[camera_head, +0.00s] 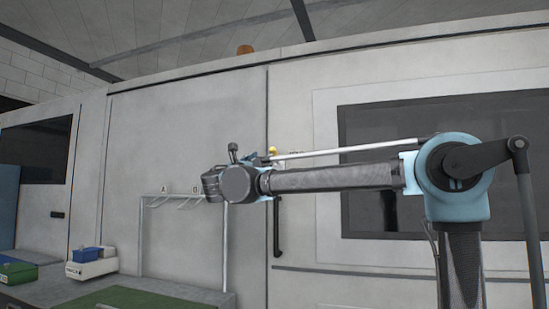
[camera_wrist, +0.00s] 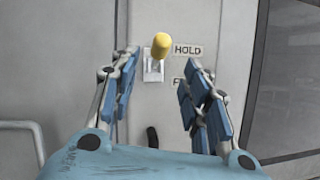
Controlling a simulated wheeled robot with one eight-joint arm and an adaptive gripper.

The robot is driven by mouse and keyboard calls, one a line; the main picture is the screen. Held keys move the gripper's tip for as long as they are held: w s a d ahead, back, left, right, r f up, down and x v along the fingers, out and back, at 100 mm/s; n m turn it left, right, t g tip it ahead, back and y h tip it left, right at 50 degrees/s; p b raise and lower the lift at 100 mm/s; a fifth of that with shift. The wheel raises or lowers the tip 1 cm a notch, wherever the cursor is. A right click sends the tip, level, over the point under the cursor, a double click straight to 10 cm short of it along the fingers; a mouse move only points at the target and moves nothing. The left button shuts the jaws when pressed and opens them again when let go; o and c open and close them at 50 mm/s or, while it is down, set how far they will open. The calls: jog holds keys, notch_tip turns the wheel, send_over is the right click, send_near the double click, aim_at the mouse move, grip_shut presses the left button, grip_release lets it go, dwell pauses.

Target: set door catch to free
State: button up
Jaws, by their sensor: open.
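The door catch shows in the wrist view as a yellow-tipped lever (camera_wrist: 161,45) on a small pale plate (camera_wrist: 153,69). Its knob stands level with the HOLD label (camera_wrist: 188,50). A lower label (camera_wrist: 178,81) is mostly hidden by my right finger; only its first letter shows. My gripper (camera_wrist: 162,62) is open and empty, with its blue-padded fingers to either side of the catch in the picture. I cannot tell the depth gap. In the head view a bit of the yellow knob (camera_head: 272,150) shows above my arm, and my gripper is mostly hidden behind the wrist.
A black vertical door handle (camera_head: 277,232) is below the catch; its top also shows in the wrist view (camera_wrist: 152,138). A dark window (camera_head: 400,120) is to the right.

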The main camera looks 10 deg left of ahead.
jog(key=x, duration=1.1)
grip_shut()
